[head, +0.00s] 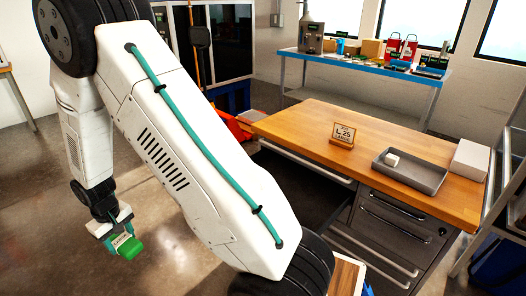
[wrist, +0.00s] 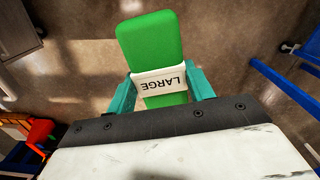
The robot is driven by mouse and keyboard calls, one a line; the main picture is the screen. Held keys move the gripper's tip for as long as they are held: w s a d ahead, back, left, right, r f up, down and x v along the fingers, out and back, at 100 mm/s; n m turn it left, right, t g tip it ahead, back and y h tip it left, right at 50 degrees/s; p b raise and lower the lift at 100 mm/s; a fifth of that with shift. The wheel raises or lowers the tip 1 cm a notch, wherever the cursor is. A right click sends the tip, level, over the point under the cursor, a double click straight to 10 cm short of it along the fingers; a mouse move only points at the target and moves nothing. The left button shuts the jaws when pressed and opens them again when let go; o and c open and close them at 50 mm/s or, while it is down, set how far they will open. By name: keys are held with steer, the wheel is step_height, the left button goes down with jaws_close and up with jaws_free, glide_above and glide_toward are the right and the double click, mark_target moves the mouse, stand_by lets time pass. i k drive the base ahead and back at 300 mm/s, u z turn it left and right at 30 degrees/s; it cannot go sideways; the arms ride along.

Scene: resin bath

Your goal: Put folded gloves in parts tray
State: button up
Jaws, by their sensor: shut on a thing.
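The folded gloves (wrist: 150,45) are a green bundle with a white band marked "LARGE". My gripper (wrist: 160,88) has its teal fingers shut on the two sides of the bundle at the band. In the head view my gripper (head: 117,240) hangs at the lower left, above the floor and well to the left of the desk, and the green gloves (head: 130,248) show in it. The parts tray (head: 410,174) is a grey shallow tray on the right part of the wooden desk. A small white block (head: 391,159) lies inside it at the left, and the rest of it looks bare.
The wooden desk (head: 300,130) has drawers below and a small wooden sign (head: 342,136) left of the tray. A white box (head: 470,160) stands right of the tray. A blue-topped bench (head: 360,59) with several items is behind. A metal rack (head: 505,185) borders the desk's right.

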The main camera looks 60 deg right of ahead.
mark_target(422, 178)
steer(key=u, duration=0.05)
steer(key=k, duration=1.35)
steer(key=z, duration=0.75)
